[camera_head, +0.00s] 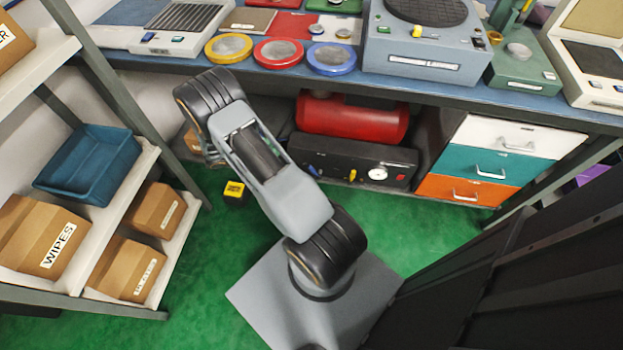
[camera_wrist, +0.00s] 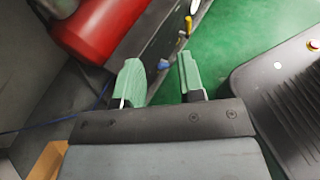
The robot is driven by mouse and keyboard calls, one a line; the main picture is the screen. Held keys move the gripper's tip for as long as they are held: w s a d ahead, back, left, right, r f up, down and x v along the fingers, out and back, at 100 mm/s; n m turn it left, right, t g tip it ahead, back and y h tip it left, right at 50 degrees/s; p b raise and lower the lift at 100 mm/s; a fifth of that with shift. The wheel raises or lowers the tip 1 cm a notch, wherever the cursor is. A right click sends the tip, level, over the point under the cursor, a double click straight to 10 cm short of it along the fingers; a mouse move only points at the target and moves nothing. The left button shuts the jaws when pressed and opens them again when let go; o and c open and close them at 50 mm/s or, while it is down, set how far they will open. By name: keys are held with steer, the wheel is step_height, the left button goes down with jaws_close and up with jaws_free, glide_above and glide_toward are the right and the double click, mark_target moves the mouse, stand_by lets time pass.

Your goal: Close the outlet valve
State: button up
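A red tank (camera_head: 352,117) sits on the shelf under the bench, above a black panel (camera_head: 345,151) with a round white gauge (camera_head: 379,173). Which one is the outlet valve I cannot tell. My gripper (camera_wrist: 159,62) is open and empty; the blue handle shows between its fingers, apparently beyond them.
A drawer unit (camera_head: 490,160) stands right of the panel. Shelves with a blue bin (camera_head: 90,163) and cardboard boxes are at left. A small yellow-and-black block (camera_head: 234,193) is on the green floor. The bench (camera_head: 200,66) overhangs the panel.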

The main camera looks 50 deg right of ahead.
step_height(320, 180, down, 14)
steer(key=d+n+t+h+b, duration=0.1)
steer(key=d+n+h+b, duration=0.1)
steer(key=n+h+b, duration=0.15)
steer(key=n+t+h+b, duration=0.2)
steer(key=n+t+b, duration=0.25)
steer(key=n, duration=0.25)
glide_toward(311, 169)
steer(key=shift+y, duration=0.25)
steer(key=d+b, duration=0.1)
steer(key=d, duration=0.6)
steer(key=d+f+b, duration=0.1)
steer(key=d, duration=0.2)
steer(key=shift+w+d+b, duration=0.3)
steer(key=shift+w+d, duration=0.05)
steer(key=shift+w, duration=0.05)
steer(key=shift+c, duration=0.5)
jaws_close()
